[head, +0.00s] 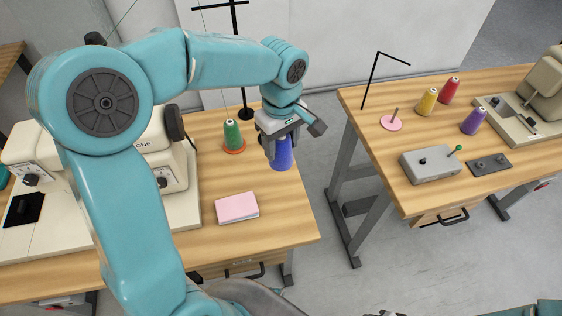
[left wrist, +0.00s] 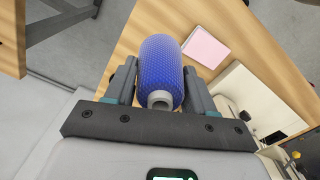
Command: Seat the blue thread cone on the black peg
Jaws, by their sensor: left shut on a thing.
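My left gripper (head: 279,138) is shut on the blue thread cone (head: 282,156) and holds it upright, over the right part of the near sewing table. In the left wrist view, the blue cone (left wrist: 161,70) sits between the two fingers (left wrist: 160,85), with its pale core end toward the camera. A black round foot with a thin black post (head: 246,112) stands behind the gripper, near the table's back edge. I cannot tell whether this is the black peg; no other black peg shows clearly. A small grey part at the bottom edge may be my right gripper (head: 386,313).
A green cone (head: 233,135) stands on an orange base left of the blue cone. A pink pad (head: 237,207) lies in front. A sewing machine (head: 170,190) fills the left. The right table (head: 385,160) holds a bare peg on a pink disc (head: 391,124), other cones and a grey box (head: 430,167).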

